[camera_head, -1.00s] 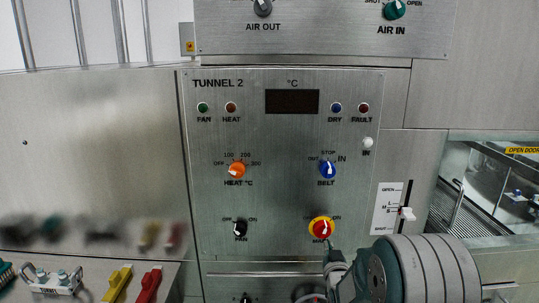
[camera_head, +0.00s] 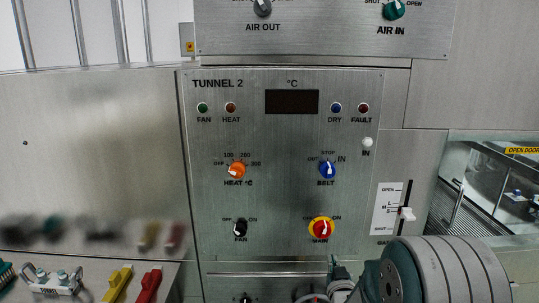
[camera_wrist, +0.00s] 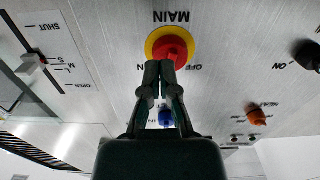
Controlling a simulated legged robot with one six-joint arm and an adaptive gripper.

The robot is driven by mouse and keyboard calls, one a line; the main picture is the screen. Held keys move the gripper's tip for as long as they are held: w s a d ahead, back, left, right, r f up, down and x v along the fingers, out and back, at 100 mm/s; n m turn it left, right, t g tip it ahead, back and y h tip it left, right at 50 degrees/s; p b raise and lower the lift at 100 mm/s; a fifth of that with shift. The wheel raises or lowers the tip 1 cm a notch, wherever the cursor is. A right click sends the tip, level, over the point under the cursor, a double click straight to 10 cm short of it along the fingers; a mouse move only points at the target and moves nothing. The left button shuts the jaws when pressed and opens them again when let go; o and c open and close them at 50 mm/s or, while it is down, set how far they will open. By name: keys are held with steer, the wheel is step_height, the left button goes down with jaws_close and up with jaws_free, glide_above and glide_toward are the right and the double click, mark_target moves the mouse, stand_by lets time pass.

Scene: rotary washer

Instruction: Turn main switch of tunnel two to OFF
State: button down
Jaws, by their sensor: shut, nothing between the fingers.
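The TUNNEL 2 main switch (camera_head: 321,229) is a red knob on a yellow round plate, low on the panel. Its white pointer looks roughly upright in the head view, between the label on its left and ON on its right; the exact setting is hard to tell. In the wrist view, turned upside down, the same main switch (camera_wrist: 172,46) shows beyond the fingertips, with OFF on its right. My gripper (camera_wrist: 160,68) is shut and empty, its tips overlapping the knob's edge in the picture. In the head view my gripper (camera_head: 339,268) is just below the switch, apart from it.
The orange heat knob (camera_head: 237,170), blue belt knob (camera_head: 327,170) and black fan knob (camera_head: 240,229) share the panel. A slider (camera_head: 407,214) stands to the right. Red and yellow handles (camera_head: 146,285) are at lower left. Bare panel lies between the knobs.

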mark_target(323, 231)
steer(key=shift+w+a+f+n, duration=0.1)
steer(key=shift+w+a+n, duration=0.1)
steer(key=shift+w+n, duration=0.8)
steer(key=shift+w+a+f+n, duration=0.15)
steer(key=shift+w+a+n, duration=0.05)
steer(key=shift+w+n, duration=0.75)
steer(key=shift+w+a+f+n, duration=0.1)
steer(key=shift+w+a+n, duration=0.1)
steer(key=shift+w+n, duration=0.75)
steer(key=shift+w, duration=0.2)
steer(key=shift+r, duration=0.65)
